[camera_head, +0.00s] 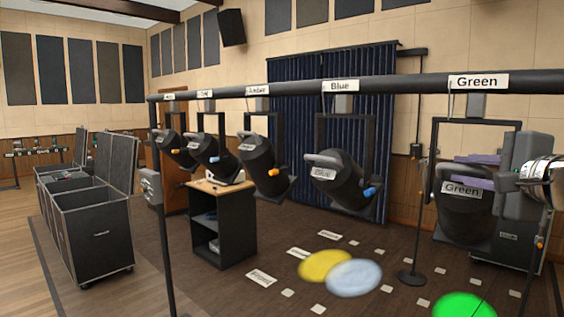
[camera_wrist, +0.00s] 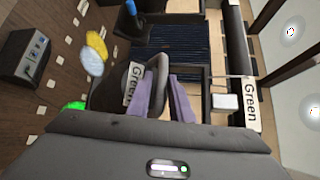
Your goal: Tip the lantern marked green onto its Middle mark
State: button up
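The lantern marked Green (camera_head: 466,215) hangs in its yoke at the right end of the bar, with a loop handle on its back. Its label and handle also show in the wrist view (camera_wrist: 133,84). My gripper (camera_head: 478,165) is at the handle, its purple fingers partly hidden behind it in the head view. In the wrist view the fingers (camera_wrist: 167,97) stand apart with the dark handle at the gap between them; firm contact is not visible. A green light pool (camera_head: 465,304) lies on the floor at the bottom right. Several white floor marks (camera_head: 423,302) lie nearby; their lettering is unreadable.
The Blue lantern (camera_head: 338,180) and several others hang to the left on the same bar (camera_head: 380,86). Yellow (camera_head: 325,265) and pale blue (camera_head: 354,277) pools overlap on the floor. A thin stand (camera_head: 413,276) and a dark case (camera_head: 508,252) stand behind the Green lantern.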

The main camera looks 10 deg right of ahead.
jog(key=shift+r, duration=4.9)
